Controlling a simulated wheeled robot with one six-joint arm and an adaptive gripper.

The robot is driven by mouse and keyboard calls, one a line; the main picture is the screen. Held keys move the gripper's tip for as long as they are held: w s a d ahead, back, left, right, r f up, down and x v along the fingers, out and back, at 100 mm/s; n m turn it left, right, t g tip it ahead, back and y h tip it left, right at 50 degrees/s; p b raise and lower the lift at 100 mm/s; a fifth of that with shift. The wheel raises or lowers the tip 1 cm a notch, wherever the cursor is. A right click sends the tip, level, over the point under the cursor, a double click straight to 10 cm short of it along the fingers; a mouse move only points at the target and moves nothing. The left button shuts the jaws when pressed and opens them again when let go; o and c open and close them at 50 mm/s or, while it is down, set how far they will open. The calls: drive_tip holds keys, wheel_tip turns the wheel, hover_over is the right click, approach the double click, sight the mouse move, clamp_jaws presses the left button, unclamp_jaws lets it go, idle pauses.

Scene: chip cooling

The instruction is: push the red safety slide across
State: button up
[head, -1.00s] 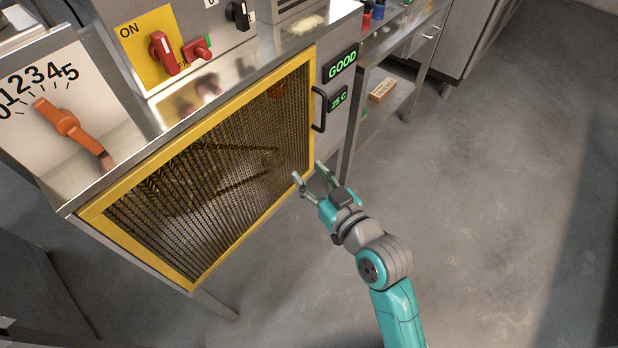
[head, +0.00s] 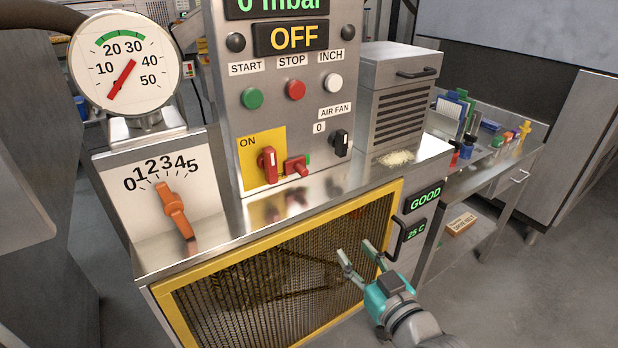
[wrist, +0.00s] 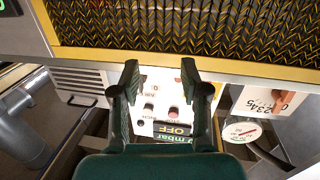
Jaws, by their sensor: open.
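The red safety slide (head: 296,166) is a small red block on the front of the grey control panel, just right of the red ON handle (head: 267,164). A bit of green shows beside its right end. My gripper (head: 357,251) is open and empty, in front of the right part of the mesh guard, lower than the slide and to its right. In the wrist view my open fingers (wrist: 159,70) frame the control panel, which appears upside down; I cannot clearly make out the slide there.
The yellow-framed mesh guard (head: 270,275) is below the steel ledge. An orange lever (head: 175,212) stands at the left, a black air fan knob (head: 341,142) right of the slide. A black door handle (head: 396,238) is near my gripper. Open floor lies at the right.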

sight(305, 173)
drive_tip(key=w+a+r+n+y, duration=0.3)
drive_tip(key=a+r, duration=0.1)
drive_tip(key=r, duration=0.7)
drive_tip(key=shift+g, duration=0.4)
drive_tip(key=x, duration=1.1)
drive_tip(key=shift+f, duration=0.2)
clamp_jaws()
